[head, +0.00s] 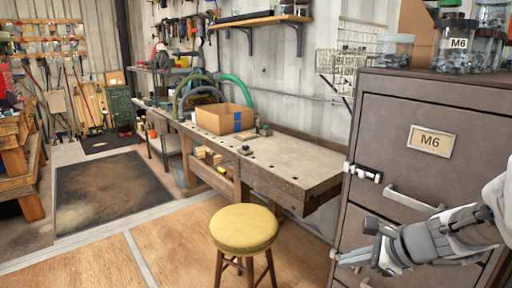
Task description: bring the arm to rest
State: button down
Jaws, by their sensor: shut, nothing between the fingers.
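My arm enters the head view from the right edge. My gripper (368,240) is at its end, in front of the grey drawer cabinet (385,140), with its fingers pointing left. It is shut and holds nothing. It is near the lower drawer fronts; I cannot tell whether it touches them. My arm hides part of the cabinet's lower right. A pale bar handle (412,201) shows just above my gripper, and an "M6" label (431,141) is on the front above it.
Jars of metal parts (455,45) stand on the cabinet. A yellow-topped stool (244,229) stands on the floor left of my gripper. Behind it is a workbench (290,165) with a cardboard box (225,118). The floor at the front left (110,250) is clear, beside a dark mat (105,190).

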jog(key=s+a+r+n+g+h, duration=0.1)
jog(key=s+a+r+n+h, duration=0.25)
jog(key=s+n, duration=0.6)
jog(key=s+a+r+n+h, duration=0.2)
jog(key=s+a+r+n, duration=0.3)
jog(key=n, duration=0.8)
notch_tip(320, 180, up, 14)
jog(key=s+d+p, duration=0.1)
jog(key=p, duration=1.4)
jog(key=shift+d+f, duration=0.2)
jog(key=shift+d, duration=0.15)
